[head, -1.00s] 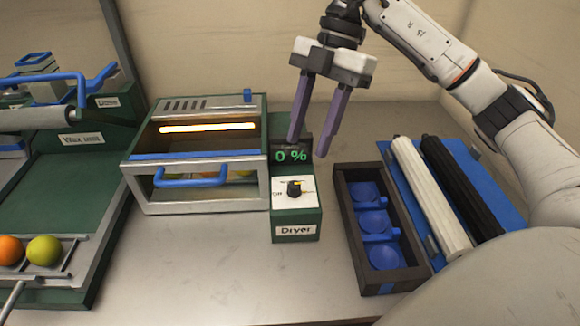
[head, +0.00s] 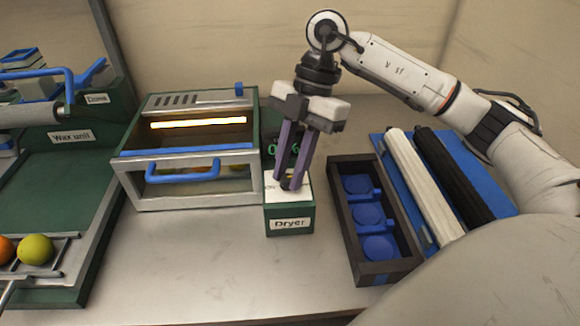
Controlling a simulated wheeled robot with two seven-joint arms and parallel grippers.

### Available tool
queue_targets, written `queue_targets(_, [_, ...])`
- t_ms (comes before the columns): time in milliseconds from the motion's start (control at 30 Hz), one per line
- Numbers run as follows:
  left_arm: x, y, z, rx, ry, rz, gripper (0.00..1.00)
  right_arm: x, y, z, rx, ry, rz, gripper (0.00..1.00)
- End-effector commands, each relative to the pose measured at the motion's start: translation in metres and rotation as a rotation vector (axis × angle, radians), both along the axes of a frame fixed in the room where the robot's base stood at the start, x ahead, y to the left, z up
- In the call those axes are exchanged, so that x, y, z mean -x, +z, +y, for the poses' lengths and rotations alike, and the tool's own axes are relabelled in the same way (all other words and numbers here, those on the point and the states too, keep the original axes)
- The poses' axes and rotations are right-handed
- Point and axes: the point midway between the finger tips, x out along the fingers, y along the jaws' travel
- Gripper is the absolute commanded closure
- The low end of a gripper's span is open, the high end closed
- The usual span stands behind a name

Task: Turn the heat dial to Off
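The heat dial sits on the white panel (head: 274,190) on top of the dryer's green control box (head: 290,222), which carries a "Dryer" label. My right gripper (head: 289,184) points down over this panel, its two purple fingers at the dial. The dial itself is mostly hidden by the fingertips, and I cannot tell whether they touch it or which way its pointer faces. The green readout behind is partly covered by the fingers. The dryer (head: 190,188) stands left of the box, its heating bar glowing (head: 198,123). My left gripper is not in view.
A dark tray (head: 374,267) with blue cups stands right of the control box. Beyond it are a white and a black roller (head: 426,187) on a blue base. The wax unit (head: 72,150) is at the left, with fruit (head: 36,249) at its front. The front table is clear.

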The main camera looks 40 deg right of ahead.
Motion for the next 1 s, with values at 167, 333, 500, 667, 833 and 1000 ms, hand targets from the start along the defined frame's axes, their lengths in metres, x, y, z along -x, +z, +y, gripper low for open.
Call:
queue_targets(167, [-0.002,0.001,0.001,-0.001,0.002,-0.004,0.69,0.0,0.0,0.0,-0.001,0.0,0.001,1.0])
queue_targets(333, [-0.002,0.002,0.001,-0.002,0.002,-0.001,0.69,0.0,0.001,0.0,0.0,0.016,0.002,1.0])
queue_targets(500, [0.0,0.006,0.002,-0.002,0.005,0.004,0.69,-0.001,0.003,0.001,-0.002,0.078,0.002,1.0])
queue_targets(667, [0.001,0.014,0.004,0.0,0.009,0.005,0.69,-0.002,0.004,0.001,-0.002,0.186,0.003,1.0])
queue_targets(833, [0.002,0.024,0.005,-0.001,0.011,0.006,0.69,-0.003,0.005,0.002,-0.002,0.338,0.001,1.0])
queue_targets(1000, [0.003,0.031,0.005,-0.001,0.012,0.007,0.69,-0.004,0.003,0.003,0.0,0.499,0.001,1.0])
